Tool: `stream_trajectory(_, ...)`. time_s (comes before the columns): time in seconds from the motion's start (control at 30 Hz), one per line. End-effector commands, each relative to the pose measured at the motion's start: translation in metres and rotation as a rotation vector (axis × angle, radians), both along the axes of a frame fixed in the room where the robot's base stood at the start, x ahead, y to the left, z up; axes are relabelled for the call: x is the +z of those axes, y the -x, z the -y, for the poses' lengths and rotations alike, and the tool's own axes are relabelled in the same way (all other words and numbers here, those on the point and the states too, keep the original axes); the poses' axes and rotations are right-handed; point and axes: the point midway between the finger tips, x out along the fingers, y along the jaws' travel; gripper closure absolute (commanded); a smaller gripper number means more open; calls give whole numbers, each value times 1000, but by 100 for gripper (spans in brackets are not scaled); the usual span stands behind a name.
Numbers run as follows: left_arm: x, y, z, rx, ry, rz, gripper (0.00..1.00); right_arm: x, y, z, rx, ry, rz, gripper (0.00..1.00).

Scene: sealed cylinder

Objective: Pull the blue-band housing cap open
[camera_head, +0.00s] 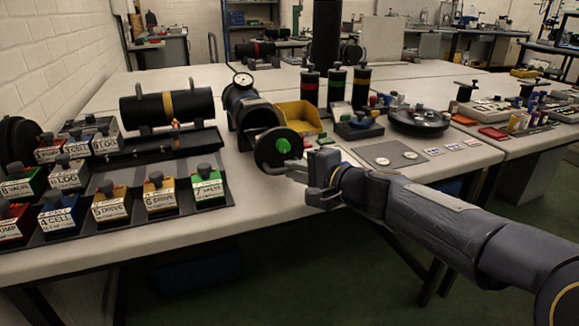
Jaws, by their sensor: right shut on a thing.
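The dark cylindrical housing (238,97) lies on the table near the middle, with a round gauge (243,79) on top. I cannot make out a blue band on it clearly. Its round black cap (267,157) with a green centre stands at the near end, in front of the housing's ring-shaped mouth, and looks swung out from it. My right gripper (291,167) reaches in from the right and is shut at the cap's lower right edge, on what looks like its handle; the fingers partly hide the grip. My left gripper is out of view.
A yellow bin (300,116) stands right behind the cap. Black upright cylinders with red, green (335,87) and orange bands stand farther back. A yellow-banded cylinder (152,110) and several labelled blocks (110,205) fill the left. A grey plate (377,155) lies above my forearm.

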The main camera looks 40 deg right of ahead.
Motion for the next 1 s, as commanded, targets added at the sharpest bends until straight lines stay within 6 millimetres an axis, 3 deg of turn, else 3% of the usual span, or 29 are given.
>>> stream_trajectory(0.57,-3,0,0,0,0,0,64,-1,9,-2,1,0,-3,100)
stream_trajectory(0.6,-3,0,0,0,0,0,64,-1,9,-2,1,0,-3,88)
stream_trajectory(0.77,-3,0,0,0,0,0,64,-1,9,-2,0,0,-2,68)
stream_trajectory(1.0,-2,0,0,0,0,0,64,0,9,-2,0,0,-1,68)
